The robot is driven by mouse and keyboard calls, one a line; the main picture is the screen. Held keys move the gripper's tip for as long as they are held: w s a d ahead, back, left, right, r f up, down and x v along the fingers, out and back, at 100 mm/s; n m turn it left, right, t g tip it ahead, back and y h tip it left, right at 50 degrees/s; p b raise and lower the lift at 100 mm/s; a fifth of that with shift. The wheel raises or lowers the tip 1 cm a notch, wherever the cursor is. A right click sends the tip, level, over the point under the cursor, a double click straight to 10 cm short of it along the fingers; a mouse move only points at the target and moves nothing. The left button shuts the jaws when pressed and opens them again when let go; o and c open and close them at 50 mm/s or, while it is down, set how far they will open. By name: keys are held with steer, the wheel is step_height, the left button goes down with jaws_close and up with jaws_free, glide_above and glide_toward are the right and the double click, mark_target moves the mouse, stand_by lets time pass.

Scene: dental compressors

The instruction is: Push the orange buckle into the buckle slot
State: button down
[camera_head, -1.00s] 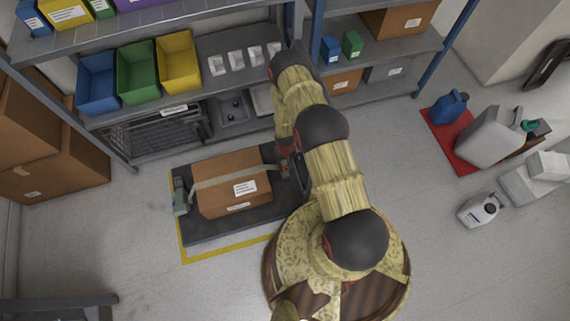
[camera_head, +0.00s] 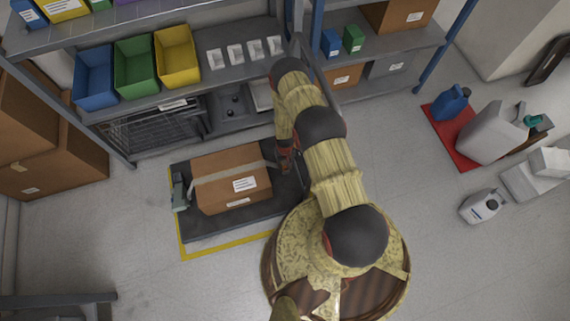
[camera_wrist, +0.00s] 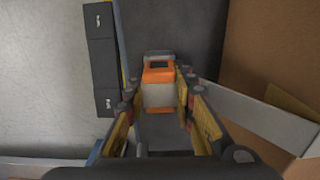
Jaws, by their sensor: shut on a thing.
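The orange buckle (camera_wrist: 158,74) is between my gripper's fingers in the wrist view, with a pale grey part (camera_wrist: 159,95) on its near side. My gripper (camera_wrist: 162,90) is shut on the buckle. A grey piece (camera_wrist: 159,55) sits just beyond the buckle's far end; I cannot tell whether it is the buckle slot or how far the buckle is in it. In the head view my gripper (camera_head: 287,158) is low at the right side of the strapped cardboard box (camera_head: 222,193), and the buckle is too small to make out. A grey strap (camera_head: 215,174) crosses the box.
The box stands on a dark platform (camera_head: 205,229) with yellow floor edging. A shelf (camera_head: 225,77) with blue, green and yellow bins (camera_head: 135,67) stands close behind. Jugs (camera_head: 490,132) stand on the right.

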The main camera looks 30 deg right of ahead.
steer(key=c, duration=1.4)
jaws_free()
step_height(320, 180, up, 12)
